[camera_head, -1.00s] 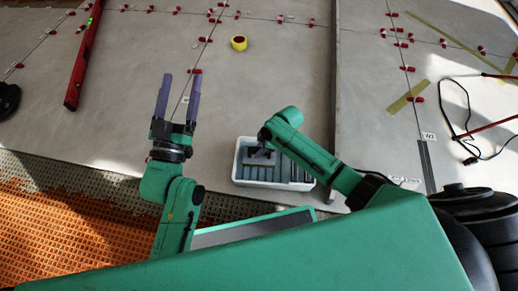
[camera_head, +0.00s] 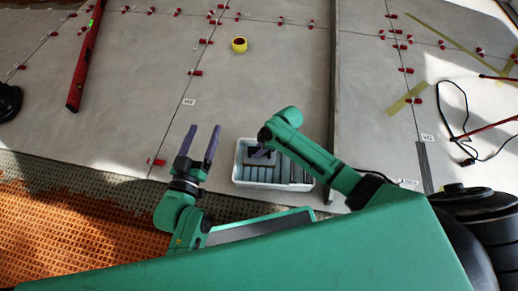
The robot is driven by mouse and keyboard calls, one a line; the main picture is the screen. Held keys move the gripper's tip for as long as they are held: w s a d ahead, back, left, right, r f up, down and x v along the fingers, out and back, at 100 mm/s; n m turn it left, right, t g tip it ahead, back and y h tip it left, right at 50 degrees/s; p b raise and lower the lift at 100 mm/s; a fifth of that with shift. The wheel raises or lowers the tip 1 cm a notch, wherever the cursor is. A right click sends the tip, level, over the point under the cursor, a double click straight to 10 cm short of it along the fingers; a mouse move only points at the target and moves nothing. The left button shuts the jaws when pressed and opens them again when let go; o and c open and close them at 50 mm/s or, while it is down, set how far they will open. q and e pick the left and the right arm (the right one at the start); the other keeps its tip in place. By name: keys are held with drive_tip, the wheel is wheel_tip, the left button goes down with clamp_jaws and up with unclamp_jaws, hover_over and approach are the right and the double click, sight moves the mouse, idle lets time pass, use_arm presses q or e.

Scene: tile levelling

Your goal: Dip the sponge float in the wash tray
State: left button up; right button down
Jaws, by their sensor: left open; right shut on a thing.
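The white wash tray (camera_head: 239,180) sits on the tiled floor in the middle of the view, with grey-blue rollers or ribs inside. My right gripper (camera_head: 260,152) is inside the tray's outline, at its back, and is shut on the sponge float (camera_head: 261,161). The float shows only as a small dark patch, mostly hidden under the gripper and arm, so I cannot tell how deep it sits. My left gripper (camera_head: 203,140) is open and empty, left of the tray, with its fingers pointing away from me.
A yellow tape roll (camera_head: 239,44) lies at the back. A red level (camera_head: 85,60) lies at the left. Red levelling clips (camera_head: 195,73) line the tile joints. An orange mat (camera_head: 60,230) covers the front left. A black cable (camera_head: 462,125) lies at the right.

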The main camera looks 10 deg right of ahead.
wheel_tip(320, 180, up, 3)
drive_tip(key=p, duration=0.3)
wheel_tip(320, 180, up, 2)
drive_tip(key=shift+r+p, duration=0.15)
drive_tip(key=shift+p, duration=1.05)
drive_tip(key=shift+r+p, duration=0.25)
drive_tip(key=shift+p, duration=0.05)
use_arm(q)
drive_tip(key=s+f+g, duration=0.5)
drive_tip(key=s+f, duration=0.1)
drive_tip(key=s, duration=0.3)
drive_tip(key=shift+d+f, duration=0.2)
drive_tip(key=shift+d, duration=0.05)
use_arm(e)
drive_tip(key=shift+f, duration=0.1)
